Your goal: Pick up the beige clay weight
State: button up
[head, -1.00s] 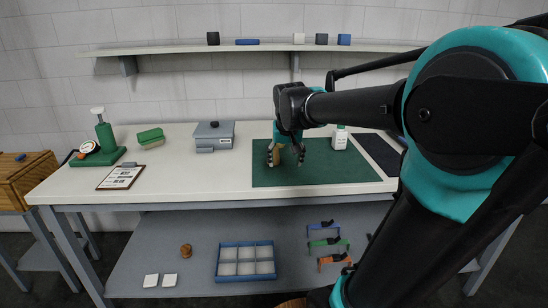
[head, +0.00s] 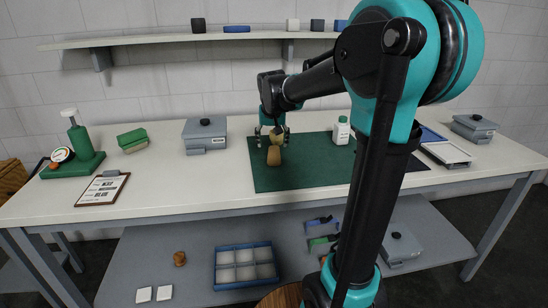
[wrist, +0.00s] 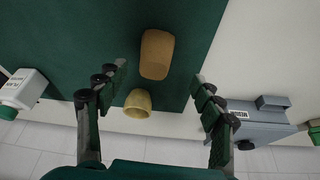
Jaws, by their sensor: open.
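Two rounded blocks are by the green mat's far edge. The tan-brown one (head: 274,156) lies nearer the front of the mat and shows as a solid rounded block in the wrist view (wrist: 157,54). The paler, yellowish-beige one (wrist: 138,103) is close to the mat's edge, with a rounded rim and darker end face; in the head view (head: 277,138) it is partly hidden by my fingers. I cannot tell for certain which is the beige clay weight. My gripper (head: 272,137) is open, pointing down over them. Its fingers (wrist: 161,75) stand on either side, apart from both.
A green mat (head: 315,173) covers the table's middle. A white bottle (head: 341,131) stands right of my gripper; a grey box (head: 205,134) stands left. A clipboard (head: 102,189) and green press (head: 85,155) are farther left. A shelf (head: 180,40) runs above the back.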

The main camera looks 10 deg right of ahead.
aim_at(274, 148)
jog(key=shift+w+d+x, duration=0.15)
jog(key=shift+d+x, duration=0.05)
jog(key=shift+x, duration=1.3)
jog(key=shift+w+d+x, duration=0.1)
jog(key=shift+d+x, duration=0.1)
jog(key=shift+x, duration=1.3)
jog(key=shift+r, duration=0.2)
jog(key=c, duration=1.4)
